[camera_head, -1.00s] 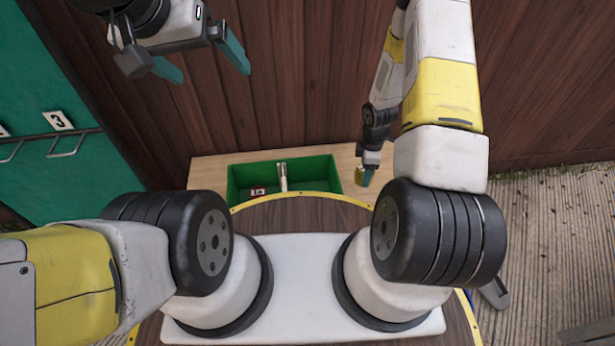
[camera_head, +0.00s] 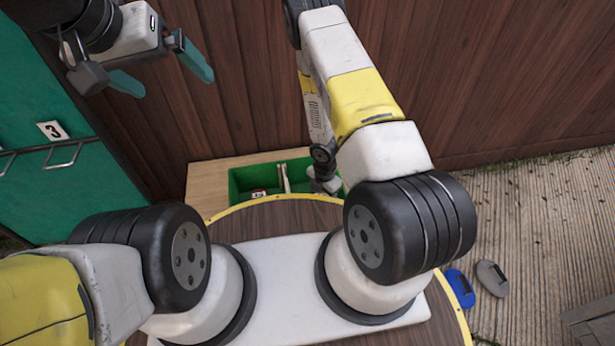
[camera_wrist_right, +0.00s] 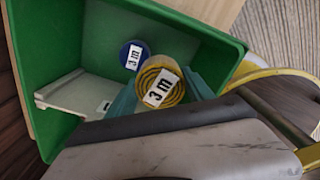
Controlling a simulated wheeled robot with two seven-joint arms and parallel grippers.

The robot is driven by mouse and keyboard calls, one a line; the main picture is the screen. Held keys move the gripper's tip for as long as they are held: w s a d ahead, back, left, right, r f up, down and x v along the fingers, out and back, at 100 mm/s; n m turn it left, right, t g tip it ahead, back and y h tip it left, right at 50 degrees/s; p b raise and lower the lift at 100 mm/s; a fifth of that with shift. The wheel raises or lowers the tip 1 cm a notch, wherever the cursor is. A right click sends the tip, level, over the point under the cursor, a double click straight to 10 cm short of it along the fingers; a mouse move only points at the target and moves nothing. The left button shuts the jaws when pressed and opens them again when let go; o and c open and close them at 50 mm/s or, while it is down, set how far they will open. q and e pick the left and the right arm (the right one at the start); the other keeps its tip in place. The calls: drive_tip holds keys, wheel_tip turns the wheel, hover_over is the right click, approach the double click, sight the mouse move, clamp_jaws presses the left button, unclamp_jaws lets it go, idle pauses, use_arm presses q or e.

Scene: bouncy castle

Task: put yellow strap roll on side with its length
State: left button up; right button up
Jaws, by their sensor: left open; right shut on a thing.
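The yellow strap roll (camera_wrist_right: 177,97) shows in the right wrist view, its coiled end and a "3 m" label facing the camera. My right gripper (camera_wrist_right: 162,98) is shut on it, a teal finger on each side, over the green box. The green box (camera_head: 235,183) stands at lower centre in the head view; it also shows in the right wrist view (camera_wrist_right: 30,60). The right fingertips and the roll are hidden in the head view. My left gripper (camera_head: 165,80) is open and empty at the upper left, away from the box.
A blue roll (camera_wrist_right: 134,52) with a "3 m" label stands in the box, close beside the yellow one. A pale piece (camera_wrist_right: 75,98) lies to its left. The wooden top (camera_head: 206,185) left of the box is clear. Blue (camera_head: 459,287) and grey (camera_head: 492,278) objects lie on the floor.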

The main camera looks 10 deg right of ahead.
drive_tip(key=shift+s+a+f+n, duration=0.2)
drive_tip(key=shift+s+f+n, duration=0.3)
drive_tip(key=shift+f+n, duration=0.05)
drive_tip(key=shift+s+a+f+n, duration=0.15)
drive_tip(key=shift+s+f+n, duration=0.35)
drive_tip(key=shift+n, duration=0.05)
wheel_tip(320, 180, down, 5)
drive_tip(key=shift+s+f, duration=0.1)
drive_tip(key=shift+s, duration=0.05)
drive_tip(key=shift+f, duration=2.45)
drive_tip(key=o, duration=1.5)
drive_tip(key=shift+f, duration=0.1)
drive_tip(key=shift+o, duration=0.2)
